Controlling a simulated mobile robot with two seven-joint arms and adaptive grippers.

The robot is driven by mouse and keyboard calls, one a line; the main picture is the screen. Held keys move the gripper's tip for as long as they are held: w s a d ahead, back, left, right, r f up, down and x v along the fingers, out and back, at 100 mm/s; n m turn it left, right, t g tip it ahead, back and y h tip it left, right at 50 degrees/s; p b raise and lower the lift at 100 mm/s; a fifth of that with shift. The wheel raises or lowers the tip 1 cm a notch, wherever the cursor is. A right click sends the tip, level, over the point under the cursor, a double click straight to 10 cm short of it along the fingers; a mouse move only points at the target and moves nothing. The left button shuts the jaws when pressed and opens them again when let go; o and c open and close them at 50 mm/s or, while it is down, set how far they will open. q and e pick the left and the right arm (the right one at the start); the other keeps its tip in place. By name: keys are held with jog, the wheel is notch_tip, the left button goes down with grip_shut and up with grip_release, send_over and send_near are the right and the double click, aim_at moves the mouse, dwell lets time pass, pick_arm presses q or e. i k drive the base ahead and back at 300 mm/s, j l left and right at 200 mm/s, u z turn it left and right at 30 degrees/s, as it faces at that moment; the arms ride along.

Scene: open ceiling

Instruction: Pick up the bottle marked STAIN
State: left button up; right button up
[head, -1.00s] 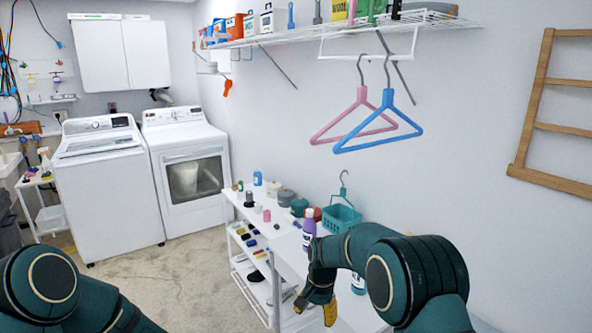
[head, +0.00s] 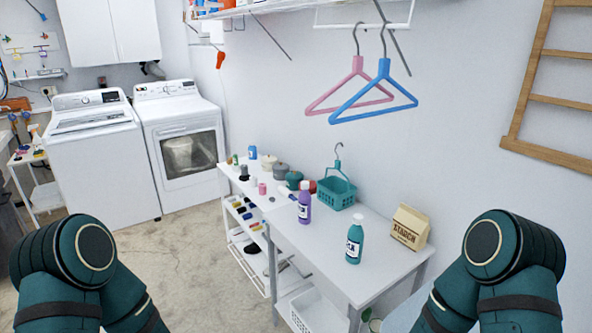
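A purple bottle (head: 304,204) with a dark label stands upright on the white table (head: 312,251), near its left end. A teal bottle (head: 354,243) with a white-lettered label stands upright nearer me on the same table. Both labels are too small to read surely, so I cannot tell which one is marked STAIN. Neither gripper shows in the head view. Only my arm links show at the lower left and lower right, apart from both bottles.
A brown STARCH bag (head: 409,228) and a teal basket (head: 336,193) stand on the table. A white shelf unit with jars and small items adjoins it on the left. Two hangers (head: 374,91) hang above. A washer (head: 98,165) and dryer (head: 180,150) stand far left. The floor is clear.

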aim_at(305, 197)
jog(key=i+j+z, duration=0.1)
jog(key=z, duration=1)
jog(key=i+j+z, duration=0.1)
jog(key=j+z, duration=0.7)
jog(key=k+j+z, duration=0.1)
jog(key=j+z, duration=0.25)
jog(key=j, duration=1.15)
jog(key=k+j, duration=0.1)
jog(key=j, duration=0.35)
jog(key=j+z, duration=0.05)
